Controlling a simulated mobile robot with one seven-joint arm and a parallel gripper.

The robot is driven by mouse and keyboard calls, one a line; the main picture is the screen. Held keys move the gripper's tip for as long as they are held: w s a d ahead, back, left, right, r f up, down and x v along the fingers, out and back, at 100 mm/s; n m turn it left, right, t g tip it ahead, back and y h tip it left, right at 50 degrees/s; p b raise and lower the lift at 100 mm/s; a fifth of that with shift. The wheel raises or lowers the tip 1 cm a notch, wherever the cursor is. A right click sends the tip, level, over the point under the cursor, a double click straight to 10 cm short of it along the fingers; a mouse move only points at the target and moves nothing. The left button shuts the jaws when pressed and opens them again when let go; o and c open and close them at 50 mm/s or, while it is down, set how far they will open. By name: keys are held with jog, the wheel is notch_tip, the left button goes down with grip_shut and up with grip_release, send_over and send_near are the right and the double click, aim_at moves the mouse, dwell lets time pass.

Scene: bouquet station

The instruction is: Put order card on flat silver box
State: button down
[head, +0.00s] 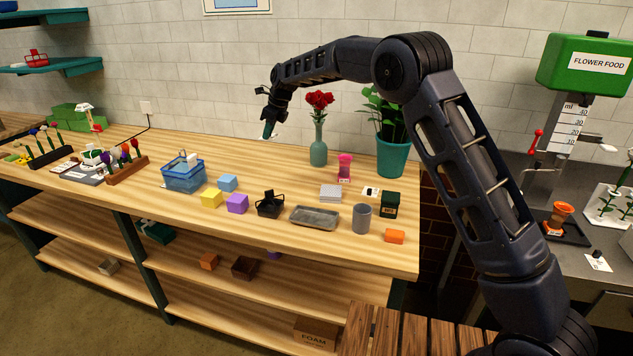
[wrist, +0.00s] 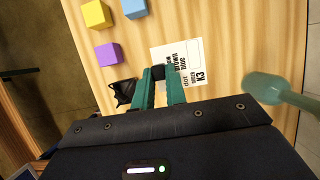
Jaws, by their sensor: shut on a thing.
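My gripper (head: 268,131) is raised over the back of the wooden table, left of the vase. In the wrist view its teal fingers (wrist: 165,92) are shut on the dark knob of a white order card (wrist: 190,68) with black print. The card shows beyond the fingertips, above the table. In the head view only a thin pale edge of it shows under the gripper. The flat silver box (head: 330,193) lies on the table to the right, in front of the pink item, well apart from my gripper. Its top looks bare. The box is not in the wrist view.
A green vase with red roses (head: 319,143) stands between my gripper and the box; it also shows in the wrist view (wrist: 275,88). A grey tray (head: 315,217), grey cup (head: 361,218), dark jar (head: 390,204) and another small card (head: 371,191) surround the box.

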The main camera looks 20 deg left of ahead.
jog(key=d+r, duration=0.2)
jog(key=d, duration=1.1)
send_over(328, 194)
jog(key=d, duration=0.2)
jog(key=f, duration=1.9)
jog(key=shift+w+a+f, duration=0.1)
jog(key=shift+a+f, duration=0.1)
jog(key=shift+f, duration=0.2)
jog(key=shift+f, duration=0.15)
jog(key=c, duration=1.7)
grip_release()
jog(key=shift+o, duration=1.3)
